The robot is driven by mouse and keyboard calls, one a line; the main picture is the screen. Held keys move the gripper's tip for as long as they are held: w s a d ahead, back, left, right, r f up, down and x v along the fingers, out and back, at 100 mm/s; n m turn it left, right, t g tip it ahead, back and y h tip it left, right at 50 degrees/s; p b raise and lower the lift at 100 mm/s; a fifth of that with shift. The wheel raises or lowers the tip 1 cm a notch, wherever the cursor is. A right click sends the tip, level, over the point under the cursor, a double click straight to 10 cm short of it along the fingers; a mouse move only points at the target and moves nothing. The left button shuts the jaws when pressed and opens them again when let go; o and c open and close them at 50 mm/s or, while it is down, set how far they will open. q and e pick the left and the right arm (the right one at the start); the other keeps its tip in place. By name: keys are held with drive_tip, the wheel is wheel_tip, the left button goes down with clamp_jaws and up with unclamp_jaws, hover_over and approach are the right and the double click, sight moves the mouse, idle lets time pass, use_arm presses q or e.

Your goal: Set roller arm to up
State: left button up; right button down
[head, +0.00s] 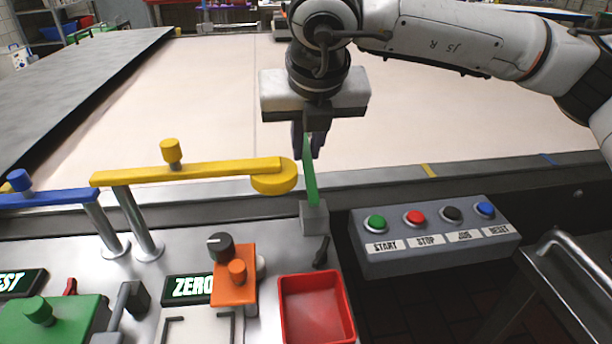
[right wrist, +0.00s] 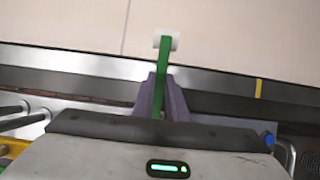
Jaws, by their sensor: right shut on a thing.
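The green roller arm (head: 310,178) is a thin bar rising from a small grey block (head: 314,217) at the conveyor's near edge. In the head view it stands nearly upright, leaning slightly left. My right gripper (head: 309,143) comes from above, its dark purple fingers shut on the upper part of the arm. In the right wrist view the fingers (right wrist: 160,98) flank the green arm (right wrist: 164,62), and a pale roller (right wrist: 166,43) shows at its tip. In the head view the gripper hides this tip. My left gripper is not in view.
A yellow diverter arm (head: 200,172) with a round end lies just left of the roller arm. A button box (head: 440,240) stands at the right. A red bin (head: 315,305), an orange block with a knob (head: 234,285) and a ZERO label (head: 187,289) are in front. The belt (head: 200,80) is clear.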

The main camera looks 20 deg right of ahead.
drive_tip(key=shift+s+t+b, duration=0.2)
drive_tip(key=shift+t+b, duration=0.2)
drive_tip(key=shift+b, duration=0.6)
drive_tip(key=shift+s+a+r+t+b, duration=0.15)
drive_tip(key=shift+r+t+b, duration=0.15)
drive_tip(key=shift+r+b, duration=0.25)
